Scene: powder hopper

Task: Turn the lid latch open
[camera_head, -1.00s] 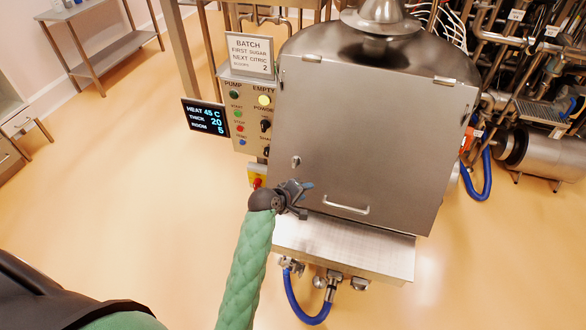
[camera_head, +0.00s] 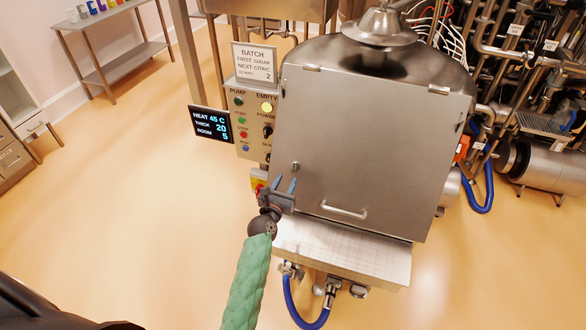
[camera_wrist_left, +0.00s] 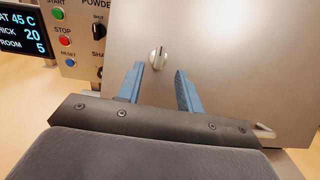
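The lid latch (camera_head: 295,166) is a small metal knob on the left part of the closed steel lid (camera_head: 375,135). In the left wrist view the latch (camera_wrist_left: 158,58) shows beyond the fingertips, between their lines, with its grip bar close to upright. My left gripper (camera_head: 285,185) is just below the latch, fingers pointing up toward it. In the left wrist view the two blue fingers of the left gripper (camera_wrist_left: 160,70) are apart with nothing between them. They do not appear to touch the latch. My right gripper is not in view.
The lid handle (camera_head: 344,210) is right of the latch, low on the lid. A button panel (camera_head: 250,125) and a display (camera_head: 212,124) stand left of the lid. A steel shelf (camera_head: 340,250) juts out below. Open floor lies to the left.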

